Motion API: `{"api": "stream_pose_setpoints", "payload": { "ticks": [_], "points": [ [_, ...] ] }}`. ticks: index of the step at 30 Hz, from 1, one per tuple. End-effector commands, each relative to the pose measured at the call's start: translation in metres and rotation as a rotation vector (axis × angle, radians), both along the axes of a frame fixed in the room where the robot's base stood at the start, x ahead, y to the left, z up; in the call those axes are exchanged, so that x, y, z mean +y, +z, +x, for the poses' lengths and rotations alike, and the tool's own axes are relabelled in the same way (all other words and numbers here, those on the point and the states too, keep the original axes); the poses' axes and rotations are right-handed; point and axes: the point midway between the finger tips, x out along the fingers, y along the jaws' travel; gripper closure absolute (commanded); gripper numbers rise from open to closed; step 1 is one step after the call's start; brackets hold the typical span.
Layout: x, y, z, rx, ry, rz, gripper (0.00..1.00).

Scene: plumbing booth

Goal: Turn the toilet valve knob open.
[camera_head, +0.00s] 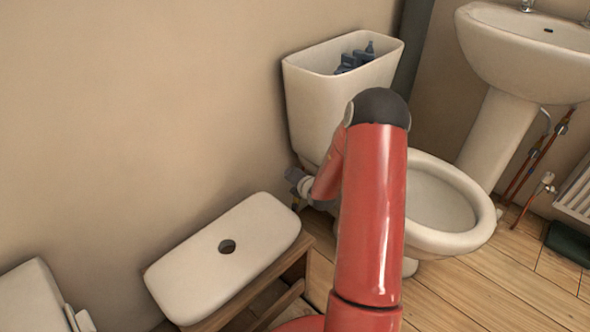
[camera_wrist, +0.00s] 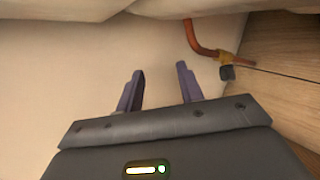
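The toilet valve shows in the wrist view as a brass fitting with a dark knob (camera_wrist: 227,73), on the end of a bent copper pipe (camera_wrist: 204,48). My gripper (camera_wrist: 159,84) is open, with its two purple-grey fingers apart and nothing between them. The knob is beyond the fingertips and to their right, apart from them. In the head view the toilet (camera_head: 468,240) stands against the wall, and my red arm covers part of it. My wrist end is low beside the cistern, at the left of the arm. I cannot make out the knob there.
The open cistern (camera_head: 300,100) has dark parts inside. Its lid (camera_head: 190,282) lies on a wooden stool (camera_head: 292,272) at the front left. A basin (camera_head: 490,50) on a pedestal stands at the right, with pipes beside it. Wooden floor (camera_head: 510,290) is clear at the front right.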

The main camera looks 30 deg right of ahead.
Motion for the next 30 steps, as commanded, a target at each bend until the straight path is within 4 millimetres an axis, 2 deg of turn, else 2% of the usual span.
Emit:
{"api": "stream_pose_setpoints", "payload": {
  "ticks": [1,3,9,30],
  "points": [
    [0.0,0.011,0.0,-0.001,0.0,-0.001,0.63],
    [0.0,0.021,0.0,0.0,0.001,-0.002,0.63],
    [0.0,0.034,0.0,0.002,-0.001,0.0,0.63],
    [-0.001,0.034,-0.001,0.002,-0.002,0.0,0.63]
  ]
}}
